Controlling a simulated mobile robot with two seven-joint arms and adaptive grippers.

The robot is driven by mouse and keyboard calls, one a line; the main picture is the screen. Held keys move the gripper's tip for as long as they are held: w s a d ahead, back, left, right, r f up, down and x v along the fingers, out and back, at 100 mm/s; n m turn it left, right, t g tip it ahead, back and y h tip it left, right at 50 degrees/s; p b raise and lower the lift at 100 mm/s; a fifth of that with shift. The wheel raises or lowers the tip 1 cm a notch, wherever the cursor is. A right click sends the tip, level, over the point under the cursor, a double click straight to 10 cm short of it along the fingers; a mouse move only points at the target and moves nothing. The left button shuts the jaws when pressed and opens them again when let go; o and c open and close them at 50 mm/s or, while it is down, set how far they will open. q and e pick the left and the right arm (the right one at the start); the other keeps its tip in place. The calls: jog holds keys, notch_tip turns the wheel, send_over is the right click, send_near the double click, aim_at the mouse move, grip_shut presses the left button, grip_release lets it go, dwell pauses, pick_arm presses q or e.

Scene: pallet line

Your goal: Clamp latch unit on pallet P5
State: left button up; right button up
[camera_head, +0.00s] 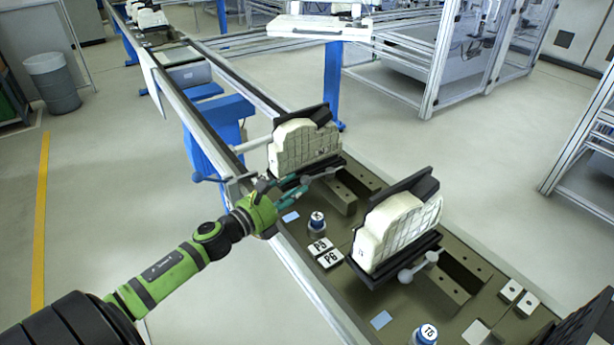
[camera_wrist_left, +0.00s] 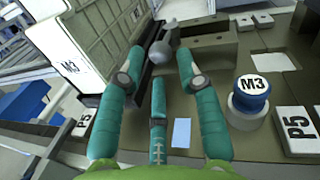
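The white latch unit (camera_head: 303,147) with a grid face stands upright in a black holder on the pallet, behind the P5 plate (camera_head: 320,246). In the left wrist view the unit (camera_wrist_left: 90,40) carries an M3 label, and the P5 plate (camera_wrist_left: 295,130) lies at the right. A grey ball knob (camera_wrist_left: 160,53) sits at the foot of the unit's holder. My left gripper (camera_head: 300,186) has its teal fingers spread low beside the holder. In the left wrist view its fingertips (camera_wrist_left: 160,62) lie either side of the knob; contact cannot be told. My right gripper is not in view.
A second white unit (camera_head: 396,232) in a black holder stands nearer, by the P6 plate (camera_head: 329,260), with ball-ended levers at its foot. A blue-topped M3 cylinder (camera_wrist_left: 252,93) stands beside the P5 plate. Another cylinder (camera_head: 426,335) is marked T5. Open floor lies left of the line.

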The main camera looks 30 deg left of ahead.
aim_at(302, 183)
pick_arm(q)
jog(key=w, duration=0.2)
jog(key=w+p, duration=0.1)
jog(key=w, duration=0.1)
jog(key=shift+d, duration=0.4)
jog(key=shift+w+f, duration=0.1)
jog(key=shift+w, duration=0.3)
jog(key=shift+d, duration=0.1)
grip_shut()
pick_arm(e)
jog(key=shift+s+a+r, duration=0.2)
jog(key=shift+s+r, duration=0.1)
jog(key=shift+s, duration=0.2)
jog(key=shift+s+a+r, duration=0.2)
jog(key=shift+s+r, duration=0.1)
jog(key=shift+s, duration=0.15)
